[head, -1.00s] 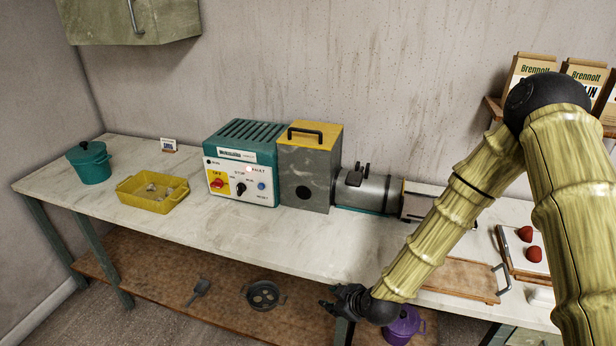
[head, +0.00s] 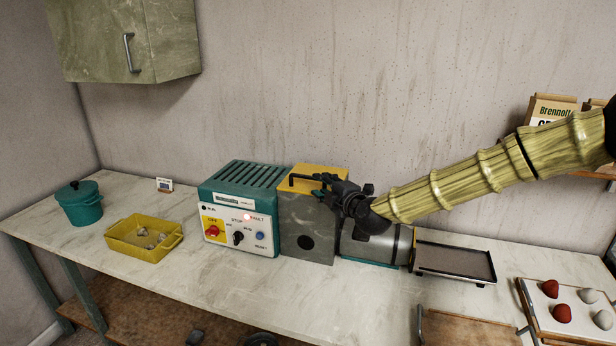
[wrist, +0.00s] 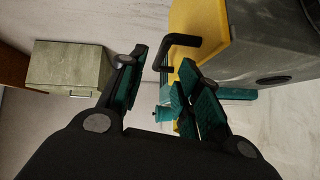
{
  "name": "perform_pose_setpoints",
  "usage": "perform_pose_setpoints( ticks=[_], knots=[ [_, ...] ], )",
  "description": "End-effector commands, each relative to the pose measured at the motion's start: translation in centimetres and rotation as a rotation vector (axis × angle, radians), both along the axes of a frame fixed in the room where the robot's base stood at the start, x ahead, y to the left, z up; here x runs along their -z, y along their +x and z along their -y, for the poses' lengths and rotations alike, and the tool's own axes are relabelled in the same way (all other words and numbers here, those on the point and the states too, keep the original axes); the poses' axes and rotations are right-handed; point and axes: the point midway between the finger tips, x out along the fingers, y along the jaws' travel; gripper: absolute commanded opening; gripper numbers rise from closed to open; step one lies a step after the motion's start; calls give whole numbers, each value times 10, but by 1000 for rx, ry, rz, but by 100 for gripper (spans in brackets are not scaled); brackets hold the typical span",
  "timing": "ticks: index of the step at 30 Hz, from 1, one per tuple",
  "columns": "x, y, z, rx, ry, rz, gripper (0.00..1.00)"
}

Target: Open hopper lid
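The hopper (head: 308,236) is a grey box with a round dark hole in its front, beside the teal control box. Its yellow lid (head: 318,172) lies flat and closed on top, with a black bar handle (head: 296,182). In the wrist view the lid (wrist: 200,38) and handle (wrist: 181,39) show close ahead. My gripper (head: 324,183) is at the lid's right side by the handle. In the wrist view its fingers (wrist: 160,88) are spread apart, with the handle's end near the gap between them. I cannot tell whether they touch the handle.
The teal control box (head: 240,215) with a lit fault lamp stands left of the hopper. A grey cylinder (head: 378,245) and a dark tray (head: 455,262) are to the right. A yellow bin (head: 143,238) and teal pot (head: 80,203) stand on the left of the bench.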

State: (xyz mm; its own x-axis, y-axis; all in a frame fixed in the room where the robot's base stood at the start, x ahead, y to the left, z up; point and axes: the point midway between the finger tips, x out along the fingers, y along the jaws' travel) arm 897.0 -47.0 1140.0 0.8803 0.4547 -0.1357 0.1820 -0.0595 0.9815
Motion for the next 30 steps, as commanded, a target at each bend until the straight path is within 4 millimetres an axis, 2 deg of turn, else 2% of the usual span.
perform_pose_setpoints(
  ticks=[18, 30],
  knots=[
    [10, 60, -35, -3, 2, -4, 34],
    [13, 78, -45, -4, 2, -2, 34]
  ],
)
